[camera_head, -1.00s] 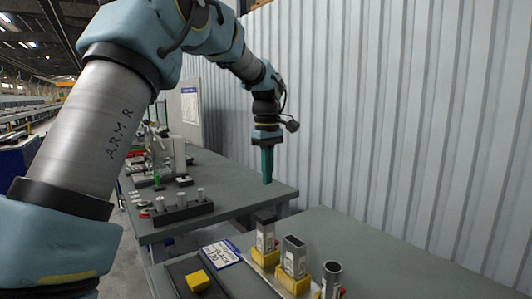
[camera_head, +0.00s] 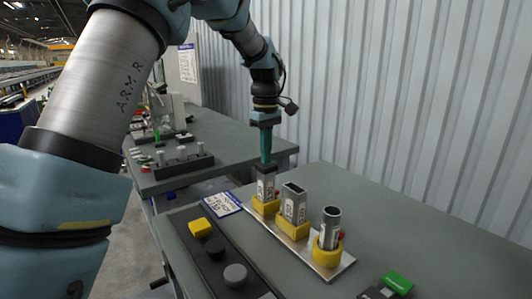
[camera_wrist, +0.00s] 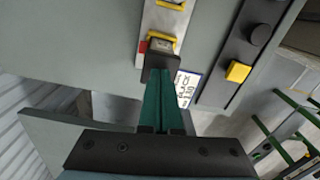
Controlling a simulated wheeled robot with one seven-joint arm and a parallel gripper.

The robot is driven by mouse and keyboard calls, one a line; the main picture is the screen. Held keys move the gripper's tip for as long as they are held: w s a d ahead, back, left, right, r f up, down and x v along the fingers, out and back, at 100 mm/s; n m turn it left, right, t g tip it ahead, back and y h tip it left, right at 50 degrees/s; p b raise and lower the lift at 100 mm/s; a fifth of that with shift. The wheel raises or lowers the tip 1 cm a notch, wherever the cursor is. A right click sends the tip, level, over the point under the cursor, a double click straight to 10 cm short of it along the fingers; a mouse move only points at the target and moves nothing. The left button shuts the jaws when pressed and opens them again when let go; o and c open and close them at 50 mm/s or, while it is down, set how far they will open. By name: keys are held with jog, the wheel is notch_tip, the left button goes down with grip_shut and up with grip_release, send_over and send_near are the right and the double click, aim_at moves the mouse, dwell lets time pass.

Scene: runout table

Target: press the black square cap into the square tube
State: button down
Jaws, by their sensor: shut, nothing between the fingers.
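The square tube (camera_head: 266,188) stands upright in a yellow holder, the farthest of three in a row. The black square cap (camera_wrist: 160,54) sits at the tube's top end in the wrist view; its dark top also shows in the head view (camera_head: 266,170). How deep the cap sits in the tube I cannot tell. My gripper (camera_head: 266,160) is shut and empty, its teal fingers pointing down right over the cap. In the wrist view, the fingertips (camera_wrist: 160,73) overlap the cap's near edge, and whether they touch it is unclear.
An open rectangular tube (camera_head: 294,205) and a round tube (camera_head: 331,226) stand beside it on a metal plate (camera_head: 330,269). A dark strip (camera_head: 190,216) bears a yellow piece (camera_head: 200,228) and dark knob-like pieces. A labelled card (camera_head: 222,203) lies nearby. The corrugated wall is behind.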

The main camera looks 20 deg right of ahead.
jog(key=shift+f, duration=0.35)
dwell(0.7)
notch_tip(320, 180, up, 7)
jog(key=p, duration=0.6)
jog(key=shift+r, duration=0.15)
jog(key=shift+a, duration=0.1)
dwell(0.5)
jog(key=a+f+m, duration=0.1)
jog(key=a+f, duration=0.1)
jog(key=a, duration=0.9)
jog(key=a+f+m, duration=0.1)
jog(key=a+f, duration=0.1)
jog(key=a, duration=0.8)
jog(key=s+a+f+m, duration=0.1)
jog(key=s+a+f, duration=0.1)
jog(key=s+a, duration=0.3)
jog(key=s+a+f+m+t, duration=0.1)
jog(key=s+a+f+m, duration=0.1)
jog(key=s+a, duration=0.4)
jog(key=a, duration=0.4)
jog(key=shift+a+f+t+b, duration=0.2)
jog(key=shift+a+t+b, duration=0.05)
jog(key=shift+t+b, duration=0.1)
